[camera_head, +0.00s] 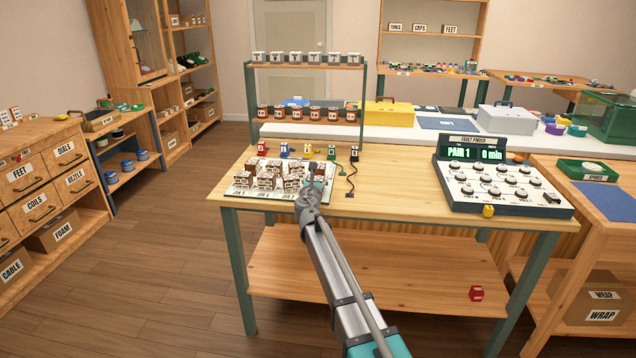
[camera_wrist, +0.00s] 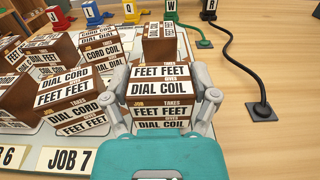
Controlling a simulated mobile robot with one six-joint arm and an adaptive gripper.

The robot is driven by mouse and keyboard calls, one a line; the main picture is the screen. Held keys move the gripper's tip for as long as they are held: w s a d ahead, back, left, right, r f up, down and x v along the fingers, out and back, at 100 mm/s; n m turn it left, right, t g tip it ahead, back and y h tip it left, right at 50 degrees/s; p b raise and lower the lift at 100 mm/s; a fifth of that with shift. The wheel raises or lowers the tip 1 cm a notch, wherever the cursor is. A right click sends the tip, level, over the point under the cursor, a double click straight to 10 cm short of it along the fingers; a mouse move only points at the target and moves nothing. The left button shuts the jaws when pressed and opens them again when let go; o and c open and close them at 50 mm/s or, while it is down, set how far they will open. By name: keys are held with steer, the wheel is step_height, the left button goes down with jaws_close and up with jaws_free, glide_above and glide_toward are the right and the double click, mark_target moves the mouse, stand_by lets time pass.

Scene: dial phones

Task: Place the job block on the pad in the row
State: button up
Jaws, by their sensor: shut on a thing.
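My gripper (camera_wrist: 164,98) is shut on a brown block with white label strips, the job block (camera_wrist: 158,88), whose labels read FEET FEET over DIAL COIL. A finger stands on each side of it. The pale board (camera_head: 240,188) at the table's front left carries rows of similar brown blocks; its front edge is marked JOB 5, JOB 6 and a third label, and JOB 7 (camera_wrist: 68,160) reads clearly in the wrist view. The held block is at the board's right end, right of the JOB 7 label. I cannot tell whether it touches the board. The pad under it is hidden.
Close left of the held block stand stacked brown blocks (camera_wrist: 78,95). Lettered coloured stands (camera_head: 308,151) line the board's back; a black cord (camera_wrist: 238,62) runs to the right. The FAULT FINDER panel (camera_head: 500,178) stands at the table's right. The table's middle is clear.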

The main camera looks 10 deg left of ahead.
steer(key=shift+f, duration=0.2)
steer(key=o, duration=1)
steer(key=shift+r, duration=0.1)
steer(key=shift+r, duration=0.1)
steer(key=shift+r, duration=0.1)
steer(key=s, duration=1.2)
steer(key=shift+a, duration=0.2)
steer(key=shift+d, duration=0.1)
